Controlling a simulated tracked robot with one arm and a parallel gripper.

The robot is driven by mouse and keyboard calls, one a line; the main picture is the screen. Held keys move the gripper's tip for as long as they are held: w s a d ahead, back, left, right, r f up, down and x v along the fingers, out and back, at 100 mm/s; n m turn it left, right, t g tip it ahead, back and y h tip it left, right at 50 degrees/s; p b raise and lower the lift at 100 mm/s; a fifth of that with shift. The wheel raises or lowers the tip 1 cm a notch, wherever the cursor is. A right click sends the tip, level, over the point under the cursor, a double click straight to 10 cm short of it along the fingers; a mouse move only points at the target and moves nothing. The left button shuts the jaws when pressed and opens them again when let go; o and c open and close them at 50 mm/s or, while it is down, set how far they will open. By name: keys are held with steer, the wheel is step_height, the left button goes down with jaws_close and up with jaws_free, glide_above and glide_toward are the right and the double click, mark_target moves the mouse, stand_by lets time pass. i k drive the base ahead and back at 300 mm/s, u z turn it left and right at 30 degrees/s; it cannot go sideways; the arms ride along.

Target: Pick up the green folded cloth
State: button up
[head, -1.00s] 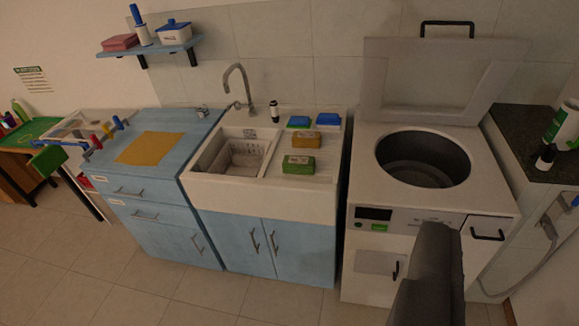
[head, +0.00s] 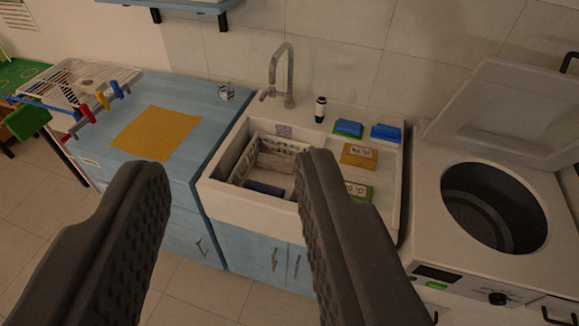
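A green folded piece with a white label (head: 357,189), which may be the folded cloth, lies on the right side of the sink unit. Its left part is hidden behind my right finger. My gripper (head: 234,163) is open and empty, its two dark ridged fingers wide apart in the foreground. The fingers appear in front of the blue cabinet and the sink, with the green piece just right of the right fingertip. I cannot tell the distance between them.
A yellow labelled piece (head: 358,155), a green-and-blue one (head: 348,128) and a blue one (head: 385,133) lie behind the green piece. The sink (head: 227,190) holds a basket (head: 262,150). A tall faucet (head: 288,75) and an open drum machine (head: 430,205) flank the area.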

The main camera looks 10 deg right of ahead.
mark_target(359, 193)
steer(key=z, duration=0.1)
steer(key=i, duration=1.5)
steer(key=z, duration=0.7)
